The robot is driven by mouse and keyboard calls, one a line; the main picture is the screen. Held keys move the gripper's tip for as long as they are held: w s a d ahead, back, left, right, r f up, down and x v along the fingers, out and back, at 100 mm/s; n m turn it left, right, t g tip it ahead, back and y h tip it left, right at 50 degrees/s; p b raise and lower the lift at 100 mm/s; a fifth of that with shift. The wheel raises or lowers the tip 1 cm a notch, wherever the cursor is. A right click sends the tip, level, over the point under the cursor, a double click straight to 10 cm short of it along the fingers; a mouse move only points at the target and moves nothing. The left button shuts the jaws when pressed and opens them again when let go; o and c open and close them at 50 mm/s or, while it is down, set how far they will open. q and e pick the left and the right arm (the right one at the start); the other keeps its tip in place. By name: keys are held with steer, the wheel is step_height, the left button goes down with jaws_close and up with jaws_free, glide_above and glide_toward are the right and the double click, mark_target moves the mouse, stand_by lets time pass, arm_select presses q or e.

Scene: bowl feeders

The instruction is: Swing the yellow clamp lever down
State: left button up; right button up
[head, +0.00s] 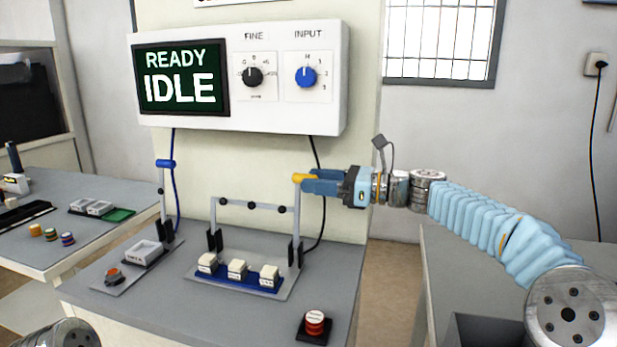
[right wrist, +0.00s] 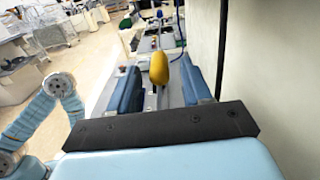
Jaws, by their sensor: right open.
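The clamp lever is a grey bar with a yellow grip (head: 298,178) on its upper end. It stands upright at the right side of a grey clamp frame (head: 230,202) with black buttons along its crossbar. My right gripper (head: 308,181) reaches in from the right, open, with its blue fingers at the grip. In the right wrist view the yellow grip (right wrist: 159,68) shows between the two blue fingers, with a visible gap on each side. My left gripper is out of view.
Under the frame, several white blocks (head: 237,269) sit on a blue strip. A red button (head: 315,322) stands at the bench's front right. A white panel (head: 290,90) with a screen reading "READY IDLE" and two knobs hangs above. A second lever with a blue grip (head: 165,163) stands at left.

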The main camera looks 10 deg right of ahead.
steer(key=shift+x, duration=1.2)
jaws_close()
